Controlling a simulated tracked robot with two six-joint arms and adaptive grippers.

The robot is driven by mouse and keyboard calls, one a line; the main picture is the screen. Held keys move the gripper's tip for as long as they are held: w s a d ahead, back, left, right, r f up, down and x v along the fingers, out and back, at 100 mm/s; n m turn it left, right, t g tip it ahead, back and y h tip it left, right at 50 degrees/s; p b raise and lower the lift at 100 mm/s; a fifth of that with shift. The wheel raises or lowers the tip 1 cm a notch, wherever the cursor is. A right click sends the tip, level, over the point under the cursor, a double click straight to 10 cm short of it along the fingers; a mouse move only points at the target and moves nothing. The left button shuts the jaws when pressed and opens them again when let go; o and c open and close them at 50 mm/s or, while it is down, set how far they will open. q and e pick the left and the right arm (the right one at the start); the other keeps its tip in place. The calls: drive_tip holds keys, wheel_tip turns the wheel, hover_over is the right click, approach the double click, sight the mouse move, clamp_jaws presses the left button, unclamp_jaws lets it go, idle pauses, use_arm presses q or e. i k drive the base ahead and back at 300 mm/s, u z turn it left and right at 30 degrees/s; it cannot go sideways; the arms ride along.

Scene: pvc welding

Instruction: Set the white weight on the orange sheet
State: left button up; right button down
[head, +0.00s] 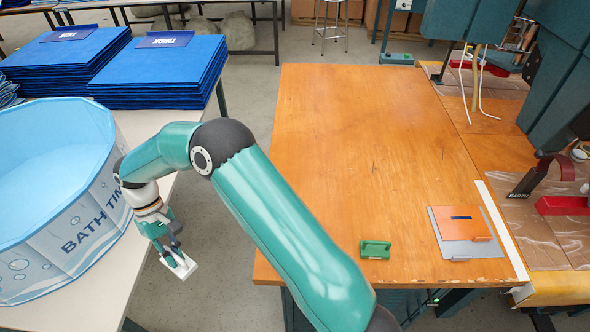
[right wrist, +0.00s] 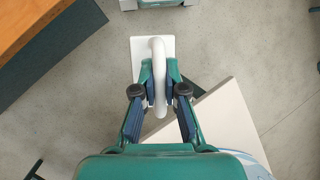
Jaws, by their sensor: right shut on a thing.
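The white weight (head: 183,267) is a flat plate with an upright looped handle. My right gripper (head: 172,246) is shut on that handle and holds the weight in the air, near the edge of the white table at the left. In the right wrist view the fingers (right wrist: 160,88) close on the handle and the plate (right wrist: 140,58) shows beyond them, over the floor. The orange sheet (head: 452,228) lies on a larger grey sheet (head: 480,249) at the right of the wooden table, far from the weight. It has a dark slot-like mark. My left gripper is out of view.
A green block (head: 375,250) sits on the wooden table (head: 360,150), left of the sheets; most of that table is bare. A blue-lined tub (head: 60,200) and stacks of blue sheets (head: 160,70) stand on the white table (head: 60,318). Floor separates the tables.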

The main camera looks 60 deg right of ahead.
sight(462, 222)
drive_tip(key=u, duration=0.45)
drive_tip(key=k, duration=2.15)
drive_tip(key=u, duration=1.85)
drive_tip(key=i, duration=0.1)
drive_tip(key=z, duration=3.3)
drive_tip(key=i, duration=1.05)
